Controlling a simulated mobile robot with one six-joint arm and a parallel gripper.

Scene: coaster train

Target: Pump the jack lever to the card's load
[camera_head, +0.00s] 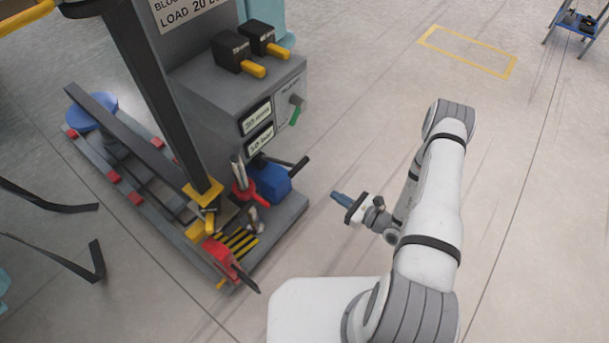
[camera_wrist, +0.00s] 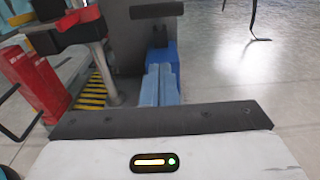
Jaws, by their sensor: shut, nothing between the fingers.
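My gripper (camera_head: 341,198) has blue fingers, shut and empty, pointing left towards the grey machine. The jack is a blue block (camera_head: 270,183) low on the machine's base, with a short black lever (camera_head: 299,165) sticking out to the right. My fingertips are apart from the lever, to its right and lower in the picture. In the wrist view the shut fingers (camera_wrist: 159,85) stand in front of the blue block (camera_wrist: 161,54), and a black bar (camera_wrist: 157,10), probably the lever, crosses above. The card (camera_head: 187,9) reads "LOAD 20" with its end cut off. Two small displays (camera_head: 259,139) are hard to read.

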